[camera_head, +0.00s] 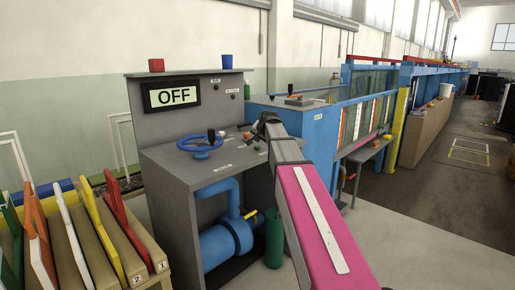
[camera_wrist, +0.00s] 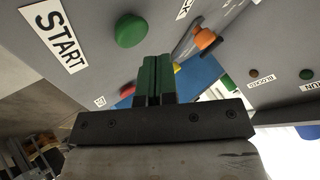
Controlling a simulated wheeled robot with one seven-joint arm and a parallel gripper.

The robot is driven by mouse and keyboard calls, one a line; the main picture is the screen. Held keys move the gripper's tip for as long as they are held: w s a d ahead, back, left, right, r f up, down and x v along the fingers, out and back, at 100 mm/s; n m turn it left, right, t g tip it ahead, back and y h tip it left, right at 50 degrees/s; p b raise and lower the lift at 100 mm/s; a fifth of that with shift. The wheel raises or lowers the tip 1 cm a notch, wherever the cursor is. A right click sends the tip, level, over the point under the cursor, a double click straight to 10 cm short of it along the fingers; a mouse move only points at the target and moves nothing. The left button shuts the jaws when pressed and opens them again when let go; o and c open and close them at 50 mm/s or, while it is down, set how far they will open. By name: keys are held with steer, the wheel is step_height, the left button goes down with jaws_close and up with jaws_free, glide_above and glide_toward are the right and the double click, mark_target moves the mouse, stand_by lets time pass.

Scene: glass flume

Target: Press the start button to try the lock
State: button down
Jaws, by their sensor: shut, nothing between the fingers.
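In the wrist view, the start button is a round green knob (camera_wrist: 131,30) on the grey console top, beside a white label reading START (camera_wrist: 55,35). My gripper (camera_wrist: 154,62) has its green-tipped fingers shut together and empty. In that picture the fingertips lie just below and right of the green button; I see no contact. In the head view, the console (camera_head: 178,160) has a display (camera_head: 172,96) reading OFF. My pink arm link (camera_head: 315,225) reaches over the console's right end, and the start button cannot be made out there.
A red button (camera_wrist: 127,91) and an orange-topped lever (camera_wrist: 204,38) are near my fingers. Small lamps labelled BLOCKED (camera_wrist: 262,78) and RUN (camera_wrist: 312,87) are on the panel. A blue handwheel (camera_head: 200,146) is on the console. Coloured boards (camera_head: 75,225) stand at left.

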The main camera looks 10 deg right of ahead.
steer(key=shift+f, duration=0.1)
stand_by(0.5)
steer(key=shift+f, duration=0.35)
steer(key=shift+f, duration=0.5)
stand_by(0.8)
steer(key=shift+r, duration=1)
step_height(320, 180, up, 6)
stand_by(0.5)
